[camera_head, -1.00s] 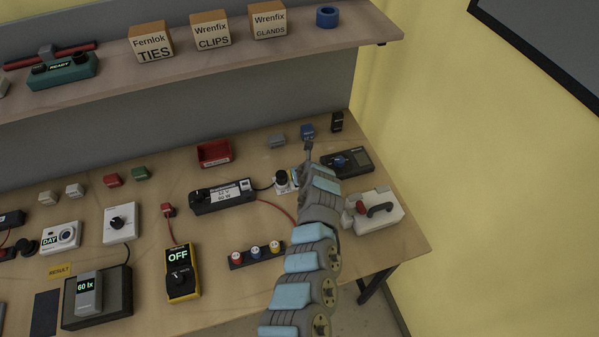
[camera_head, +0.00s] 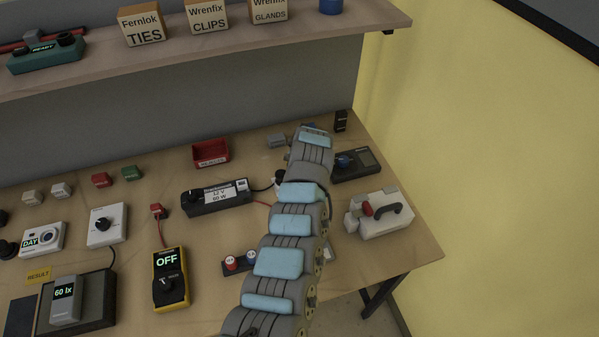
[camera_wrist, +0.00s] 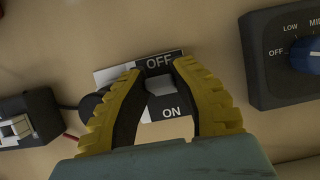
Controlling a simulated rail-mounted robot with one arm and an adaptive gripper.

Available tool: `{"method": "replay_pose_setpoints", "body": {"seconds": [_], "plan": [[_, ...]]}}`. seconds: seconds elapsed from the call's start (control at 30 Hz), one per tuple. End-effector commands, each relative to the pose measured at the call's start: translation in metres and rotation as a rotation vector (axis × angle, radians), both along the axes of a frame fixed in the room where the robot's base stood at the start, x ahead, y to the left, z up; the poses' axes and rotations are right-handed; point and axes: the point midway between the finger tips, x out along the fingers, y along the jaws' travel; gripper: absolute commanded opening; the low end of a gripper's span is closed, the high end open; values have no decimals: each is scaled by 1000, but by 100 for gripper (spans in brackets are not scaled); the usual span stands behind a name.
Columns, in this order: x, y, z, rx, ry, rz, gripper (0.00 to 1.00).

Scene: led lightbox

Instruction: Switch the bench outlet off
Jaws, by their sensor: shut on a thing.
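The bench outlet (camera_wrist: 170,112) shows in the wrist view as a plate marked OFF at the top and ON at the bottom, with a pale rocker switch (camera_wrist: 159,83) between the words. My gripper (camera_wrist: 157,70) has its yellow-and-black fingers on both sides of the rocker and is shut on it. Which way the rocker is tipped is hard to tell. A round black plug (camera_wrist: 90,106) sits left of the fingers, partly behind them. In the head view my arm hides the gripper and most of the outlet.
A dark dial box (camera_wrist: 283,60) stands close on the right in the wrist view. A black power supply (camera_head: 217,198) lies to the left in the head view. A white device with a red knob (camera_head: 380,214) stands at the bench's right.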

Motion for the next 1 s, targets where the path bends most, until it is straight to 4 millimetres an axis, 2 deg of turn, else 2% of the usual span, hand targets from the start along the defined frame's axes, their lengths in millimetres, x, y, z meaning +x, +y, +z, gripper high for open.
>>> {"method": "replay_pose_setpoints", "body": {"seconds": [0.53,0.57,0.6,1.0], "plan": [[-1,0,-2,-4,15,0,0],[-1,1,-2,-4,15,0,31],[-1,0,-2,-4,15,0,39],[-1,0,1,-3,12,-1,39]]}}
